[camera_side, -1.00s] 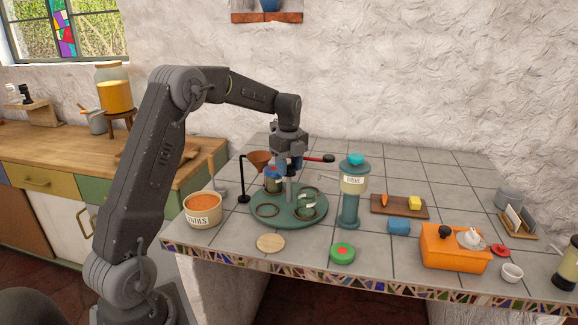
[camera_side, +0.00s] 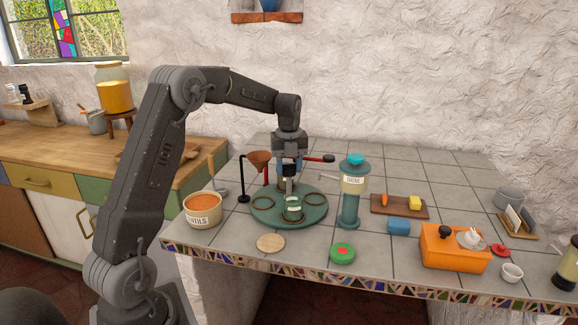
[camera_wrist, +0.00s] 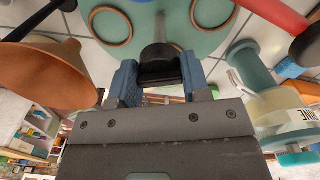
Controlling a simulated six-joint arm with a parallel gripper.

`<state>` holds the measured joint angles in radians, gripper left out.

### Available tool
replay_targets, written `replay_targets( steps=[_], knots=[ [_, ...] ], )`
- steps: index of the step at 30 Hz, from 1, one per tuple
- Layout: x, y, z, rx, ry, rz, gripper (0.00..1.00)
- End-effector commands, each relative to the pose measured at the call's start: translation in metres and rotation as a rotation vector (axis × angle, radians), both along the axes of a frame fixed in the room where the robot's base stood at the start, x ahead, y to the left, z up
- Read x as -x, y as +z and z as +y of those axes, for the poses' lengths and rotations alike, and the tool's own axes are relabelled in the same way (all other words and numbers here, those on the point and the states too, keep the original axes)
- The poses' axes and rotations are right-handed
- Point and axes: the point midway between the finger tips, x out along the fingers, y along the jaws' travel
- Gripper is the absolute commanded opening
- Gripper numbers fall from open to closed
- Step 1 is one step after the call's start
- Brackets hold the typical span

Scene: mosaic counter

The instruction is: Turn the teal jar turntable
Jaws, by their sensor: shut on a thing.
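The teal turntable (camera_side: 273,216) lies on the tiled counter, with its round disc also at the top of the wrist view (camera_wrist: 160,15). A grey central post with a dark knob (camera_wrist: 160,52) stands up from it. My gripper (camera_wrist: 160,78) is shut on this knob with its blue fingers, above the disc; it also shows in the side view (camera_side: 290,170). A jar (camera_side: 294,209) stands at the front of the disc. Another jar is partly hidden behind my gripper. Empty rings (camera_side: 263,198) show on the left and right of the disc.
A copper funnel (camera_side: 258,160) on a black stand is close at the left, behind a lentils tub (camera_side: 203,209). A teal brine dispenser (camera_side: 349,209) is close at the right. A red lever (camera_side: 313,159) extends behind my gripper. A round wooden disc (camera_side: 270,243) lies in front.

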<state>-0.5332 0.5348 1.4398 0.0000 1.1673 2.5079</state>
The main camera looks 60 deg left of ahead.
Motion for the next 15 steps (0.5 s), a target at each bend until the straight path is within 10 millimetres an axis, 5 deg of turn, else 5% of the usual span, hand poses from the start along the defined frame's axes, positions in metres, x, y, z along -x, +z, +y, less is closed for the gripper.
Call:
replay_targets(
  steps=[15],
  knots=[
    [-0.0004, 0.0012, -0.0001, -0.001, -0.247, -0.003, 0.01]
  ],
)
